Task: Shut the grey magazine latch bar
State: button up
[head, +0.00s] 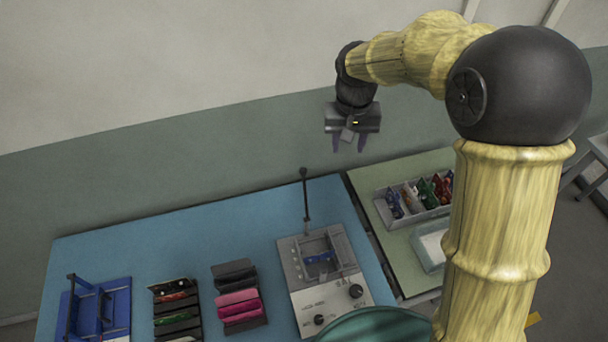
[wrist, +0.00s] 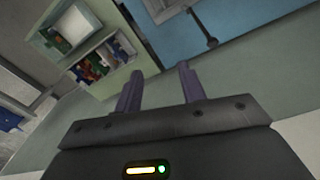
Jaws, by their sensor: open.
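My gripper (head: 348,144) is open and empty, raised high above the back of the tables. Its two purple fingers stand apart in the wrist view (wrist: 159,84). A dark magazine rack (head: 176,312) with several coloured boards in its slots sits on the blue table. A second dark rack (head: 237,293) with pink pieces stands to its right. A blue fixture (head: 96,312) with a dark upright bar (head: 70,300) stands at the far left, partly cut off. I cannot tell for certain which part is the grey magazine latch bar. My gripper touches none of these.
A grey tester box (head: 300,302) with knobs and a tall thin lever (head: 306,198) stands right of the racks. On the green table (head: 436,162) are a divided bin (head: 385,208) of coloured parts and a pale tray (head: 428,256). The blue table's back left (head: 130,245) is clear.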

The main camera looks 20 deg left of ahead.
jog(key=n, duration=0.1)
send_over(304, 174)
jog(key=a, duration=0.1)
jog(key=shift+r+h, duration=0.3)
jog(key=shift+r, duration=0.15)
jog(key=f+p, duration=0.2)
jog(key=f, duration=0.3)
jog(key=f+p, duration=0.2)
jog(key=f, duration=0.4)
jog(key=f+p, duration=0.1)
jog(key=f, duration=0.5)
jog(key=shift+w+d+f+p, duration=0.2)
jog(key=shift+w+d+p, duration=0.1)
jog(key=shift+d+p, duration=0.1)
grip_shut()
